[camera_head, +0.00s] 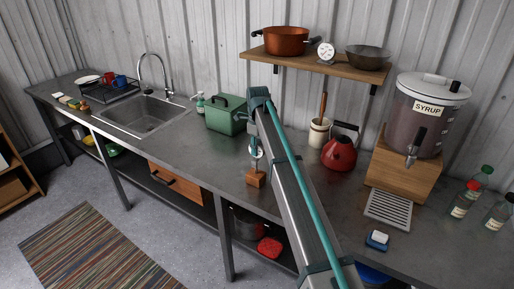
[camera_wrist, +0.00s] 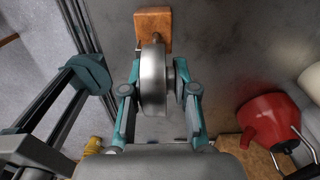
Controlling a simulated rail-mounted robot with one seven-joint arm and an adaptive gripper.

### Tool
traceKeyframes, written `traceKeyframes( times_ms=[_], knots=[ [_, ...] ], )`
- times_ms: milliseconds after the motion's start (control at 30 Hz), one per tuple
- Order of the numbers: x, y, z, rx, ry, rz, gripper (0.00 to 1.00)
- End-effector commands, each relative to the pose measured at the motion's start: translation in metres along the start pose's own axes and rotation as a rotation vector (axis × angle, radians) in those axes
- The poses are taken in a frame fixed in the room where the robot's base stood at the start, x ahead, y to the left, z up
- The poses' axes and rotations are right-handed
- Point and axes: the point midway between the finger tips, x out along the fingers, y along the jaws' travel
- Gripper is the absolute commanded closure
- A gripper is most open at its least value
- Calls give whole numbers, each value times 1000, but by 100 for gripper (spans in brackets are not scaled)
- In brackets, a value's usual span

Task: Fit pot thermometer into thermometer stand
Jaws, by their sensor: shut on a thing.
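The pot thermometer (camera_wrist: 152,80), with a round metal dial head seen edge-on in the wrist view, is held between the fingers of my gripper (camera_wrist: 158,88). Its white dial face (camera_head: 257,153) also shows in the head view, above a small wooden block, the thermometer stand (camera_head: 255,180). The stand also shows in the wrist view (camera_wrist: 153,22). The stand is on the counter near its front edge. The thermometer's lower end points at the block and overlaps it in the wrist view. I cannot tell whether it sits in the hole. My arm partly hides the gripper in the head view.
A green box (camera_head: 225,115) stands behind and left of the stand. A red kettle (camera_head: 339,153) and a utensil crock (camera_head: 319,132) stand to the right. The syrup dispenser (camera_head: 424,118) is further right. The counter (camera_head: 205,160) left of the stand is clear.

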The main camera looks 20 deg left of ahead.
Motion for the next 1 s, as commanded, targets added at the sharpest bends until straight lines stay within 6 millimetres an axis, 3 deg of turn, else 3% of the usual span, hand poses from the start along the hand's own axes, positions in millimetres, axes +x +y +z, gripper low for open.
traceKeyframes(
  times_ms=[1000],
  knots=[
    [24,0,0,0,1,1,100]
  ],
)
